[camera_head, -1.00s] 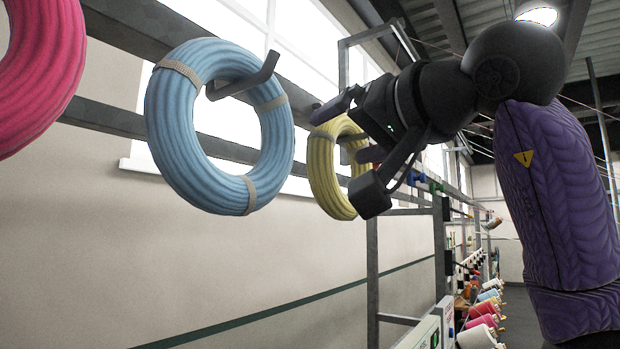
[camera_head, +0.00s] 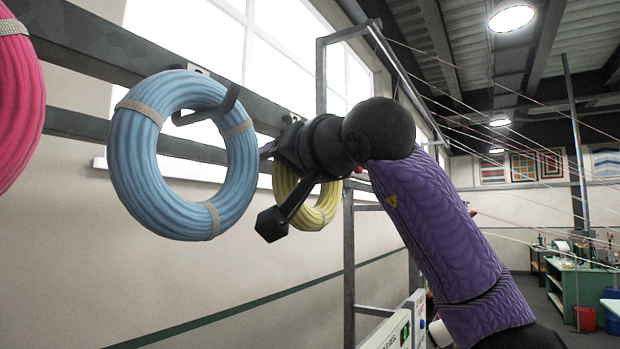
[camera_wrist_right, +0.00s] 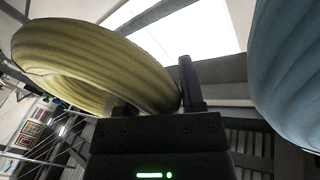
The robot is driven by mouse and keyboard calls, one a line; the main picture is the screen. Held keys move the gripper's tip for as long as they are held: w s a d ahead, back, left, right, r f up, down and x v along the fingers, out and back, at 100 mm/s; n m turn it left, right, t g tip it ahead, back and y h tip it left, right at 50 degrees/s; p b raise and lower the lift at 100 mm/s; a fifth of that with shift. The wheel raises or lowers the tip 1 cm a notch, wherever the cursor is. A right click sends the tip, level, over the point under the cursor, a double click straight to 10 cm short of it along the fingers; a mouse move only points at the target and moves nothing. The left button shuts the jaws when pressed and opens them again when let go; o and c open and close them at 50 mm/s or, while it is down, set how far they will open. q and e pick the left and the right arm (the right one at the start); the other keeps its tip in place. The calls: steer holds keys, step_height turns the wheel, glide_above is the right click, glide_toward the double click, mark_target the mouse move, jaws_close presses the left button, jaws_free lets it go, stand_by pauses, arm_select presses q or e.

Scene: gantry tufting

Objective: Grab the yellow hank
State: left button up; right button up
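The yellow hank (camera_head: 325,208) is a ribbed ring hanging by the grey rail, partly hidden behind my right arm. It fills the left of the right wrist view (camera_wrist_right: 90,58). My right gripper (camera_head: 272,155) is at the ring's upper part. In the right wrist view one dark finger (camera_wrist_right: 190,85) stands close against the ring's right side. The other finger is mostly hidden by the ring. I cannot tell whether the fingers are clamped on it. My left gripper is out of view.
A blue hank (camera_head: 130,165) hangs on a hook close to the left of my right gripper. A pink hank (camera_head: 18,105) hangs farther left. A grey upright frame (camera_head: 349,260) stands just beyond the yellow hank. The room to the right is more open.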

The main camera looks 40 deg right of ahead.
steer(key=shift+s, duration=0.1)
jaws_close()
